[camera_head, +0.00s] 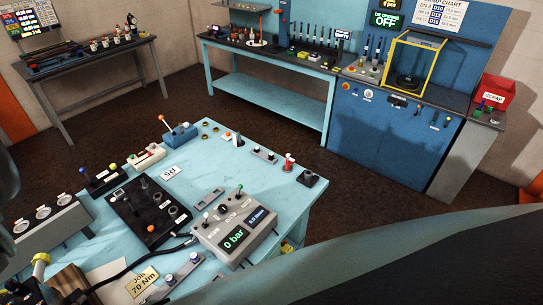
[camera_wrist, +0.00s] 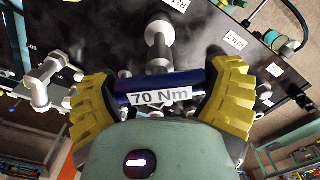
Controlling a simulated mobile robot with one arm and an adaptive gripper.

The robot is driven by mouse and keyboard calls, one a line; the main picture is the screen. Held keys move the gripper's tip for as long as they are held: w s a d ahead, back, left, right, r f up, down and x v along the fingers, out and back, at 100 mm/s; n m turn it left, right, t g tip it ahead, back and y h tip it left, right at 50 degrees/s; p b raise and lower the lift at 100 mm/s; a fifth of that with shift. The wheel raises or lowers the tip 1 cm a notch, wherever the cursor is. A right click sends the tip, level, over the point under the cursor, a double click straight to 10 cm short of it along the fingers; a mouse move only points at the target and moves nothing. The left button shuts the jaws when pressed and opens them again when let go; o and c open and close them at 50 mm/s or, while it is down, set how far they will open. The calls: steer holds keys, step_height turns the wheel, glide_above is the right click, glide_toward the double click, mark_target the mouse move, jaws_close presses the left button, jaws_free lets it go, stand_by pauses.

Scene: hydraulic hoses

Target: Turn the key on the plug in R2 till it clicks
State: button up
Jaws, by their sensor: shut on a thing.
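In the wrist view my gripper (camera_wrist: 163,84) has its two yellow ribbed fingers closed on the ends of a dark blue key handle (camera_wrist: 130,86). The handle carries a white "70 Nm" label. Beyond it a grey fitting (camera_wrist: 160,40) with a round body and thin stem points up the picture, over a black surface; it looks in line with the handle, but the joint between them is hidden. I cannot tell whether this fitting is the plug in R2. A label starting "R2" (camera_wrist: 168,5) lies at the top, partly cut off.
A grey elbow fitting (camera_wrist: 45,85) stands left of my gripper, and a green-ended fitting (camera_wrist: 283,42) lies upper right. In the head view, the light blue table (camera_head: 270,190) holds a "0 bar" box (camera_head: 236,228), a black block (camera_head: 150,212) and a "70 Nm" job card (camera_head: 143,281).

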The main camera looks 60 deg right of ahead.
steer(key=shift+f, duration=0.1)
steer(key=shift+n, duration=0.6)
steer(key=o, duration=1.1)
steer(key=shift+w+r, duration=0.1)
steer(key=shift+r, duration=0.5)
step_height(320, 180, up, 10)
steer(key=shift+f, duration=0.15)
steer(key=shift+r, duration=0.6)
